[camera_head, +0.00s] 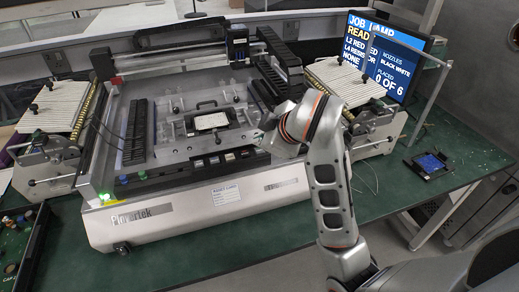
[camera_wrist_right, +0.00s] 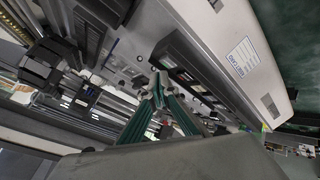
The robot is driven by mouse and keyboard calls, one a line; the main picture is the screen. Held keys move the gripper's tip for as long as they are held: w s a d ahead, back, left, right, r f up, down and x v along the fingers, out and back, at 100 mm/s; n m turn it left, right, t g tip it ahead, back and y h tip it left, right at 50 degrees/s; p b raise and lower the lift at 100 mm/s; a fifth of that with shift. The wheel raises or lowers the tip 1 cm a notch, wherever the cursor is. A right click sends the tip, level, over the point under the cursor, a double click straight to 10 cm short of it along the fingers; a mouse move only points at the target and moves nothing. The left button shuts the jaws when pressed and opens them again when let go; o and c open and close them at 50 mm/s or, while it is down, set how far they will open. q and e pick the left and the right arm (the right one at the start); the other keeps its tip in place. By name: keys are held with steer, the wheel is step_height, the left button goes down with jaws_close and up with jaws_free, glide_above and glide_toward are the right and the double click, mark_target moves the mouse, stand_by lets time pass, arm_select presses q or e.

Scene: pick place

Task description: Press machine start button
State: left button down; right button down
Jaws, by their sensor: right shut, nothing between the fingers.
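The pick-and-place machine (camera_head: 150,222) is a large grey-white unit on the table. A green glow (camera_wrist_right: 264,127) shows far off in the right wrist view. My right gripper (camera_head: 268,123) is over the right part of the machine, partly hidden by its own wrist. Its green-padded fingers (camera_wrist_right: 158,82) meet at the tips, shut and empty, pointing towards the machine's front strip. My left gripper is out of view.
A dark strip of several keys (camera_head: 215,160) runs along the machine's front. A gantry (camera_head: 190,45) crosses its back. Feeder banks (camera_head: 60,100) stand at both sides. A screen (camera_head: 385,55) is behind right. Green table (camera_head: 180,265) is clear in front.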

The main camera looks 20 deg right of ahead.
steer(key=shift+f, duration=0.1)
steer(key=shift+f+b, duration=0.35)
steer(key=shift+b, duration=0.05)
stand_by(0.5)
steer(key=shift+f+b, duration=0.35)
steer(key=shift+f, duration=0.05)
stand_by(0.4)
steer(key=shift+r, duration=0.15)
steer(key=shift+r+p, duration=0.6)
steer(key=shift+r, duration=0.1)
